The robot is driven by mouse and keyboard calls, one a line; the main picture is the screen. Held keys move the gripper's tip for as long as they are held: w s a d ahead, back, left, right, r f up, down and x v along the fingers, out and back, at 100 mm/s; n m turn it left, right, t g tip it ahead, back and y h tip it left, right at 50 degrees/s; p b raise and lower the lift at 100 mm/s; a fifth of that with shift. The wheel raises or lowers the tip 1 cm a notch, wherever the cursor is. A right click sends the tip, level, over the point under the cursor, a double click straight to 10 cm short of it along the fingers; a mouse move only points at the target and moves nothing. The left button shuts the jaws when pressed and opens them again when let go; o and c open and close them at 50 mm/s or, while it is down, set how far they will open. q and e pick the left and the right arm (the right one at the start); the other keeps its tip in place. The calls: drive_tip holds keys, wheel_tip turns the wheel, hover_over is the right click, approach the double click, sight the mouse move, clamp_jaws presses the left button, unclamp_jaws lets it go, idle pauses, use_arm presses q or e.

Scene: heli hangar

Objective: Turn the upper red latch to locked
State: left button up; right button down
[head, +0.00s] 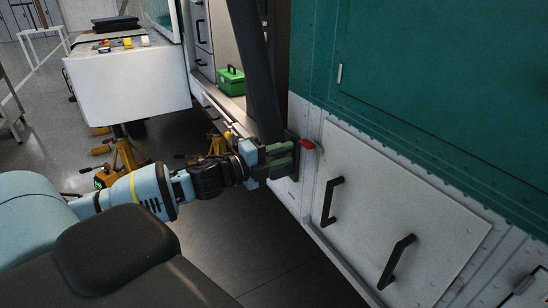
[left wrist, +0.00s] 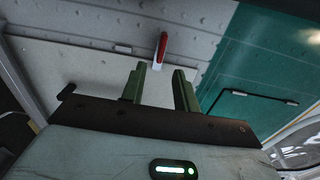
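A small red latch (head: 307,144) is on the aircraft's side, at the upper left edge of the white panel (head: 375,200). In the left wrist view the latch (left wrist: 162,46) has a red handle and a pale lower end, and points nearly straight up in the picture. My left gripper (head: 291,156) is close to the panel, just left of the latch in the head view. In the left wrist view its two green fingers (left wrist: 160,72) stand apart, with the latch's pale end appearing between the tips. I cannot tell whether they touch it. My right gripper is not in view.
The white panel has two black handles (head: 332,200) (head: 398,260). Teal fuselage skin (head: 430,90) lies above it. A dark slanted post (head: 256,70) stands behind my left gripper. A green box (head: 231,81) sits in the doorway. Yellow stands (head: 122,158) are on the floor at left.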

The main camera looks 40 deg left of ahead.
use_arm(q)
drive_tip(key=shift+v, duration=1.15)
drive_tip(key=s+d+f+n+y, duration=0.1)
drive_tip(key=s+f+n, duration=0.15)
drive_tip(key=f, duration=0.45)
drive_tip(key=s+d+f+n+y, duration=0.1)
drive_tip(key=s+f+n, duration=0.1)
drive_tip(key=f+n, duration=0.35)
drive_tip(key=s+d+f+n+g+y, duration=0.1)
drive_tip(key=s+d+f+n+g, duration=0.1)
drive_tip(key=s+d+f+n, duration=0.2)
drive_tip(key=s+d+f+n+g+y, duration=0.1)
drive_tip(key=s+d+f+n, duration=0.3)
drive_tip(key=s+f, duration=0.7)
drive_tip(key=s+d+f+n+g+y, duration=0.1)
drive_tip(key=s+d+f+n+g, duration=0.3)
drive_tip(key=s+d+f, duration=0.2)
wheel_tip(320, 180, down, 4)
drive_tip(key=shift+s+d+f, duration=0.2)
drive_tip(key=shift+s+d, duration=0.1)
drive_tip(key=shift+s, duration=0.65)
